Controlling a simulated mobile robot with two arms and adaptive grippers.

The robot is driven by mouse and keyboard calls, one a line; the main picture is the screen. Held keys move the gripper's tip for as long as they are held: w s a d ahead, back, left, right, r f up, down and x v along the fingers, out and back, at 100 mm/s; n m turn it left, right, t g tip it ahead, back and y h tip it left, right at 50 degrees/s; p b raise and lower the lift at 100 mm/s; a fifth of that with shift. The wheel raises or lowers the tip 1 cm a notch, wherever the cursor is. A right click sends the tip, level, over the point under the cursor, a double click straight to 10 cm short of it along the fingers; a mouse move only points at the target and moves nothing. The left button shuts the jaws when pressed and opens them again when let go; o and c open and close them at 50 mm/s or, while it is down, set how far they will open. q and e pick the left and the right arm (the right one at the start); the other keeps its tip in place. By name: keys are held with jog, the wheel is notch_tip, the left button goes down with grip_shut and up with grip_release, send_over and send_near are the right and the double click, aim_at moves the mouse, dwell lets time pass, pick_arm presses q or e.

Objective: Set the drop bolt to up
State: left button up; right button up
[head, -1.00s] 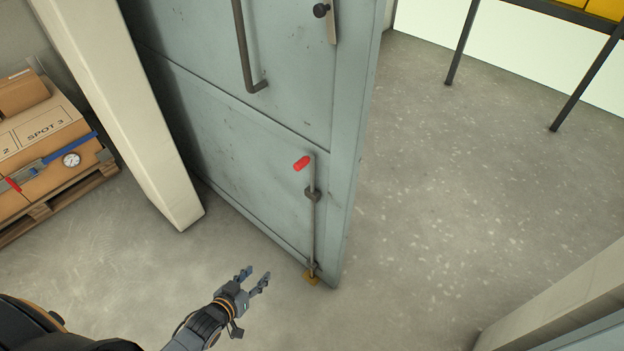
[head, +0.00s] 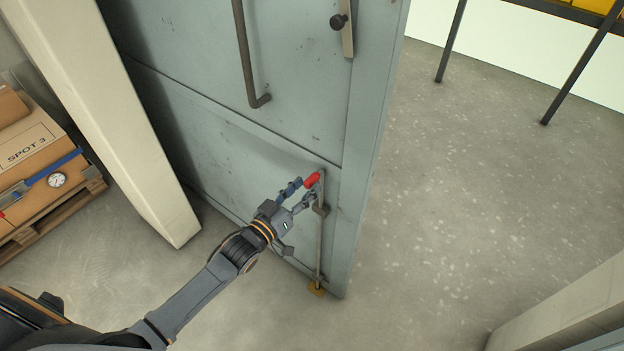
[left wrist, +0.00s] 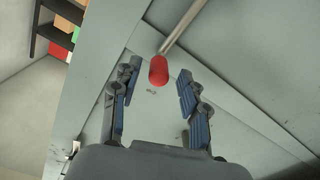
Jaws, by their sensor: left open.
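The drop bolt is a thin metal rod (head: 320,240) low on the grey-blue door (head: 225,150), with a red handle (head: 312,180) at its top and a yellow-brown piece (head: 316,290) at its foot by the floor. My left gripper (head: 301,190) is open at the red handle. In the left wrist view the red handle (left wrist: 158,70) lies between and just beyond the tips of the open fingers (left wrist: 157,82), with the rod (left wrist: 182,25) running up and right from it. Whether the fingers touch it I cannot tell. My right gripper is out of view.
A long dark pull handle (head: 245,60) and a small latch with a black knob (head: 338,21) are higher on the door. A cream post (head: 110,120) stands left of it, beside boxes on a pallet (head: 70,208).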

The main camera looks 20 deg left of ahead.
pick_arm(q)
jog(key=shift+x, duration=1.75)
grip_shut()
